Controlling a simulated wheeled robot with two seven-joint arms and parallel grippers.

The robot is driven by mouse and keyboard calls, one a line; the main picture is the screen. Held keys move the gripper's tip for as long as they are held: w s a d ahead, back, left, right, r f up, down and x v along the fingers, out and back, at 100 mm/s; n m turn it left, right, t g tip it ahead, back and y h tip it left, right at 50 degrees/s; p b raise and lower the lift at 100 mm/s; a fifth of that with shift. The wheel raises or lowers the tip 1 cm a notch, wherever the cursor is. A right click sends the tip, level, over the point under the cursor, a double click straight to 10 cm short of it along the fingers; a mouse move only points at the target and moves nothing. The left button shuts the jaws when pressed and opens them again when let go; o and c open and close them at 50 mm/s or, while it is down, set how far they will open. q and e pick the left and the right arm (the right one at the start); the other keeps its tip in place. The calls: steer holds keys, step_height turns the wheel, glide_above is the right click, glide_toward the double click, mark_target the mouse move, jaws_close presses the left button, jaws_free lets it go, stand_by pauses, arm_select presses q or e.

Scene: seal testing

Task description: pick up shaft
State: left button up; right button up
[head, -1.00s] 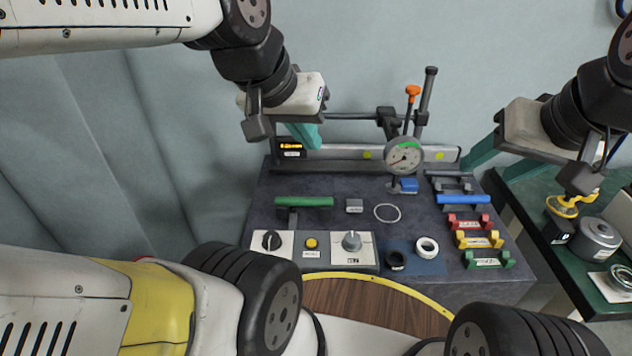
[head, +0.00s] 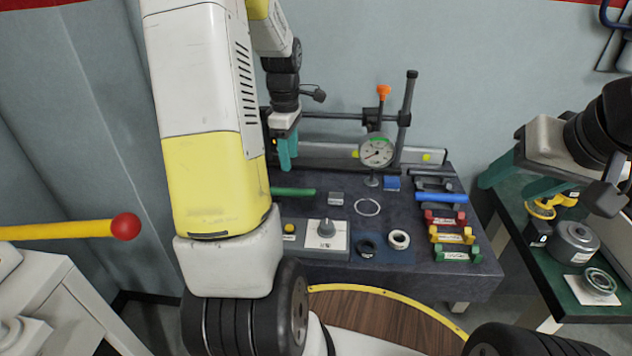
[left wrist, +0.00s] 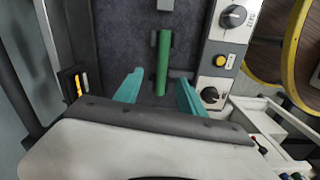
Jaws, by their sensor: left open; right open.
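A green shaft (head: 295,191) lies on the left part of the dark bench top, partly hidden by my left arm in the head view. It also shows in the left wrist view (left wrist: 164,60), lined up lengthwise between the teal fingers. My left gripper (head: 287,152) points down above the back left of the bench, open and empty. A blue shaft (head: 441,198) lies at the right of the bench on a dark support. My right gripper (head: 522,178) is open and empty above the green side table.
A dial gauge (head: 377,151) on a post stands at the bench back. A control panel with a knob (head: 326,229), rings (head: 399,239) and red, yellow and green holders (head: 445,218) fill the front and right. The side table (head: 575,290) carries metal parts.

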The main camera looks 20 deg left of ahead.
mark_target(289, 192)
arm_select(q)
steer(key=f, duration=0.1)
steer(key=f+n, duration=0.1)
steer(key=shift+w+a+f+g, duration=0.1)
steer(key=shift+a+f+g, duration=0.2)
steer(key=shift+a, duration=0.1)
steer(key=shift+n, duration=0.3)
steer(key=f, duration=0.7)
steer(key=shift+s+f, duration=0.35)
steer(key=shift+s, duration=0.05)
steer(key=shift+c, duration=0.4)
jaws_close()
steer(key=shift+r, duration=0.1)
